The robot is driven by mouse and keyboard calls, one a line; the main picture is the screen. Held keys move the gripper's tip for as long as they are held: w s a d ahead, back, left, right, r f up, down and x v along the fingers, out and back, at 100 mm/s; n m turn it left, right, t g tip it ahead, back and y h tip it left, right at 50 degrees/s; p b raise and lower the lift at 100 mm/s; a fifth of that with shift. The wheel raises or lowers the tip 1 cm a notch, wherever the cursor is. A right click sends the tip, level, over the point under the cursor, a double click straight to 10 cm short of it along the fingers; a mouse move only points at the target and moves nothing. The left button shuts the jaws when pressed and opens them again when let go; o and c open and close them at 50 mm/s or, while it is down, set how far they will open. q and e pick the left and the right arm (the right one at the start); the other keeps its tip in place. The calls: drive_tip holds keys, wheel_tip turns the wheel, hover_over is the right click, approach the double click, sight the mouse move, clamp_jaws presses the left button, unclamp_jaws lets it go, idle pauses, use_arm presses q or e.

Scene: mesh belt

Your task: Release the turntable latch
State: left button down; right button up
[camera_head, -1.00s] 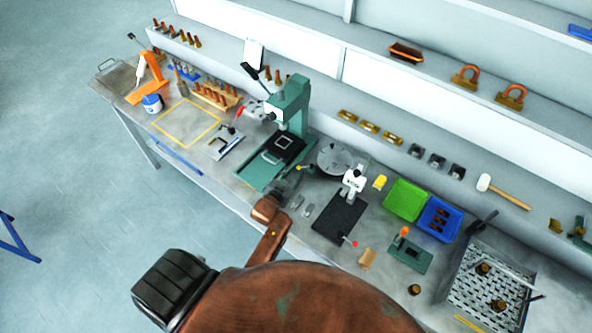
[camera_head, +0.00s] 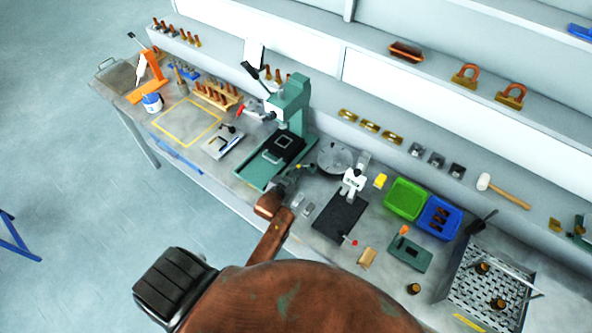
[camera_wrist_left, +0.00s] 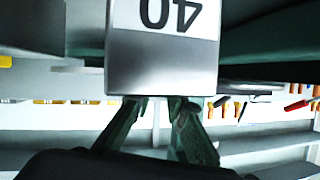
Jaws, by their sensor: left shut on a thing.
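A round grey turntable (camera_head: 335,158) lies on the bench to the right of the green press. A small yellow knob (camera_head: 299,167) shows between the press and the disc; I cannot tell whether it belongs to the latch. My left gripper (camera_head: 291,181) is beside this knob, in front of the press's right side. In the left wrist view its green fingers (camera_wrist_left: 160,108) are shut on a bright metal block (camera_wrist_left: 162,65) with a white label marked 40, upside down. The grip contact is partly hidden by the fingers. My right gripper is out of view.
The green press (camera_head: 288,105) stands close behind the gripper. Two small grey blocks (camera_head: 302,205) and a black plate (camera_head: 338,219) lie to the right. Green (camera_head: 405,200) and blue (camera_head: 457,210) bins are further right. A yellow-outlined area (camera_head: 186,121) at left is clear.

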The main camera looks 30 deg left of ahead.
use_arm(q)
drive_tip(key=c, duration=2.7)
unclamp_jaws()
drive_tip(key=shift+w+r+p, duration=0.15)
drive_tip(key=shift+p, duration=0.15)
drive_tip(key=shift+c, duration=0.2)
drive_tip(key=o, duration=0.8)
drive_tip(key=shift+o, duration=0.2)
drive_tip(key=v, duration=1.2)
drive_tip(key=shift+a, duration=0.25)
